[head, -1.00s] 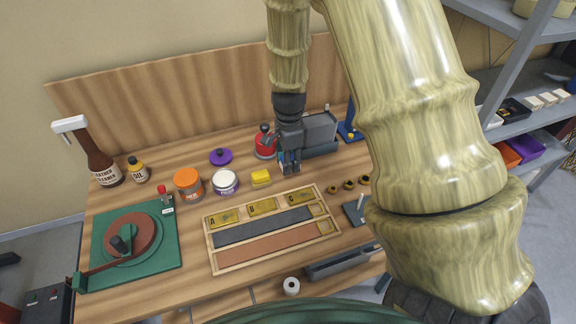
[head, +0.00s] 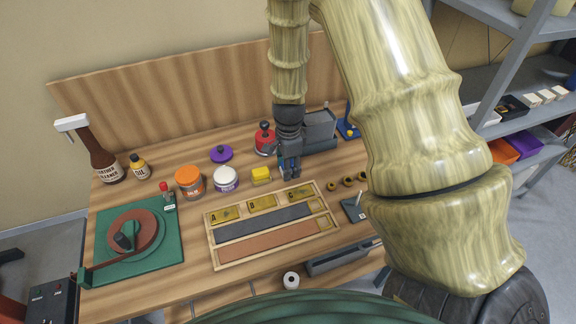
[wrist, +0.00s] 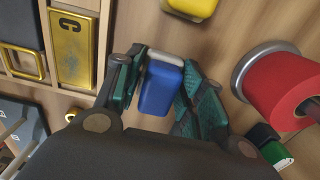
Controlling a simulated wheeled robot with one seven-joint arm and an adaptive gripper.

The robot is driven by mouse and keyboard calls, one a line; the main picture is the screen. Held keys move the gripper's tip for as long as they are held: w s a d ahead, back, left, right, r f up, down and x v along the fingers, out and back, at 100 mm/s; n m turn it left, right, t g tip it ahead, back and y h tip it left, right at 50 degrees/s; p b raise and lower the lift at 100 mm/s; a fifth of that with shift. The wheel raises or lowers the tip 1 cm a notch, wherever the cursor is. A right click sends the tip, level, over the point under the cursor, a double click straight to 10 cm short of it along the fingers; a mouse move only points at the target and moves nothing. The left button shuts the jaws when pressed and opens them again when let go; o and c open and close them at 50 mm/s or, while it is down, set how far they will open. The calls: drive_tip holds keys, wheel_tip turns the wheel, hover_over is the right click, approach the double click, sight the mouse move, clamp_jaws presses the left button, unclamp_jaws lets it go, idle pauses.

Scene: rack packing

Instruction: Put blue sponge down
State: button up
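The blue sponge (wrist: 161,88) is between the two green-padded fingers of my gripper (wrist: 166,85) in the wrist view, and both fingers appear to press its sides. In the head view my gripper (head: 290,174) points down, low over the wooden table (head: 180,270), just behind the labelled tray. Only a sliver of the blue sponge shows there, mostly hidden by the fingers. I cannot tell whether its underside touches the table. The yellow sponge (head: 261,175) lies to the left of my gripper; it also shows at the top of the wrist view (wrist: 192,6).
The wooden tray with plates A, B, C (head: 212,262) lies in front of my gripper. A red spool (wrist: 285,90) stands close by. A white jar (head: 226,180), an orange jar (head: 188,182) and several brass rings (head: 348,181) are around. Little bare table surrounds the sponge.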

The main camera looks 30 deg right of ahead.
drive_tip(key=shift+o, duration=0.9)
drive_tip(key=shift+r, duration=0.15)
wheel_tip(320, 180, up, 12)
drive_tip(key=b, duration=0.3)
drive_tip(key=shift+a, duration=0.1)
